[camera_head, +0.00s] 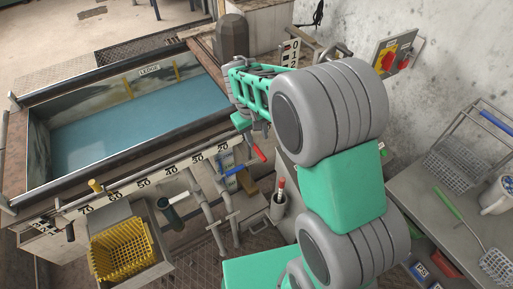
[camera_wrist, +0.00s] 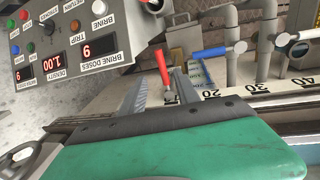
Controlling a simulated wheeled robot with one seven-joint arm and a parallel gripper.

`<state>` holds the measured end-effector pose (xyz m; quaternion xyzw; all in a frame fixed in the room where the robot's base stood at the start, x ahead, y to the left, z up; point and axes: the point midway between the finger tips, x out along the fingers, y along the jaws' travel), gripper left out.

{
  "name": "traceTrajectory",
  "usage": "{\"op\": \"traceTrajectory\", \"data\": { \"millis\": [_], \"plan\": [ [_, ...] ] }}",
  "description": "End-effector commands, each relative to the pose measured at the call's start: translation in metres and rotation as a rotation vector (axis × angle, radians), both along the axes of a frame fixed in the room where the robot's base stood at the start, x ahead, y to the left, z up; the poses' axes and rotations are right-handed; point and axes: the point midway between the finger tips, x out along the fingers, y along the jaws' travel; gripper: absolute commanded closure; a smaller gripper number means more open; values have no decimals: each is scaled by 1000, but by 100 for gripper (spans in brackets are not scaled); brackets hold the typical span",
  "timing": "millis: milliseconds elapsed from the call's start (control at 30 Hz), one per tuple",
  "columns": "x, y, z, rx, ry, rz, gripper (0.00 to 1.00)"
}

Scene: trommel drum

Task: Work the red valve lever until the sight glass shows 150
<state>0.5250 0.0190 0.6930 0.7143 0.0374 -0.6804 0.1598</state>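The red valve lever (camera_head: 259,153) stands out over the pipes in front of the tank, beside a blue lever (camera_head: 234,171). In the wrist view the red lever (camera_wrist: 161,66) appears in line with the gap between my fingers, beyond their tips.
A water-filled tank (camera_head: 20,175) has a numbered scale along its front edge. The blue lever (camera_wrist: 211,52) is close right of the red one. A control panel (camera_wrist: 77,40) with lit readouts is upper left. A yellow basket (camera_head: 122,248) and a bench (camera_head: 425,190) flank the area.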

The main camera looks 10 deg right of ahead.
Motion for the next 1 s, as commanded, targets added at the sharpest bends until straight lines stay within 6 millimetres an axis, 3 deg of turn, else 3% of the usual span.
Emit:
{"op": "traceTrajectory", "data": {
  "millis": [133,500,867,1000],
  "plan": [
    [18,6,-24,-25,20,34,62],
    [22,-8,-86,-26,21,31,62],
    [23,-10,-96,-25,18,31,62],
    [22,-10,-96,-25,18,31,73]
  ]
}}
